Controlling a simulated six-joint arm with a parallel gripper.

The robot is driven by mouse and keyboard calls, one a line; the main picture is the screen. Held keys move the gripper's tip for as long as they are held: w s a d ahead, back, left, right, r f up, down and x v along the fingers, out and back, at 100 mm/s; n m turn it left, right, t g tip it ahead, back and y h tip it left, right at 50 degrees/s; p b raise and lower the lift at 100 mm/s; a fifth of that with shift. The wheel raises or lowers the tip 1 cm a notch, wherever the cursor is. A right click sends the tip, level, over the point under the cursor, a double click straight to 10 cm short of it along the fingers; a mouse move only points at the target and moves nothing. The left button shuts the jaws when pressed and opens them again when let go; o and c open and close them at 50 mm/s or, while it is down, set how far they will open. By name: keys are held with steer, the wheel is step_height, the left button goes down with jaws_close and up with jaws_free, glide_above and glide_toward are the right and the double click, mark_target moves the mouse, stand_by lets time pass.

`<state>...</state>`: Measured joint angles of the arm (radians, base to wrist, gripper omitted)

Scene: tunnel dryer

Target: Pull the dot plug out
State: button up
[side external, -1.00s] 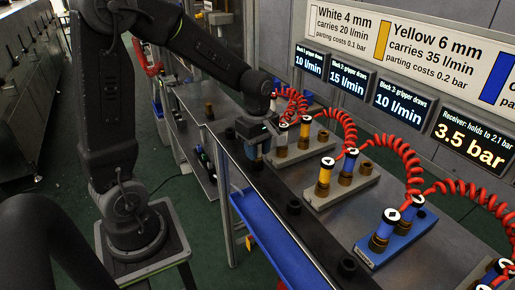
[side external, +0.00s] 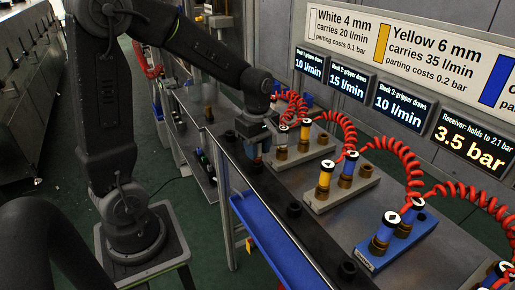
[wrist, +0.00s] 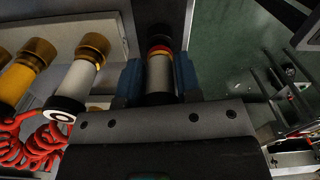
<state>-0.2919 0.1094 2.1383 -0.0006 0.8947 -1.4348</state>
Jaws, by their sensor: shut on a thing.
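My gripper (wrist: 159,82) is shut on a whitish plug (wrist: 160,76) with a red and brass-coloured band near its far end. In the wrist view the plug points at a dark round socket (wrist: 158,31) on the black rail; I cannot tell whether its tip is in it. The held plug's end mark is hidden. In the side view my gripper (side external: 258,150) is over the black rail, left of the nearest block. Another white plug (wrist: 76,84) sits in a brass socket on that block; its end face shows a round mark.
A yellow plug (wrist: 20,78) stands beside the white one, with red coiled hoses (wrist: 35,140) near. Further blocks hold yellow plugs (side external: 325,173) and blue plugs (side external: 385,230). A blue tray (side external: 275,245) hangs along the front edge. The receiver screen (side external: 466,134) reads 3.5 bar.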

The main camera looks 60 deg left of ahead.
steer(key=shift+r, duration=0.2)
stand_by(0.3)
steer(key=shift+r, duration=0.9)
steer(key=shift+r, duration=2.05)
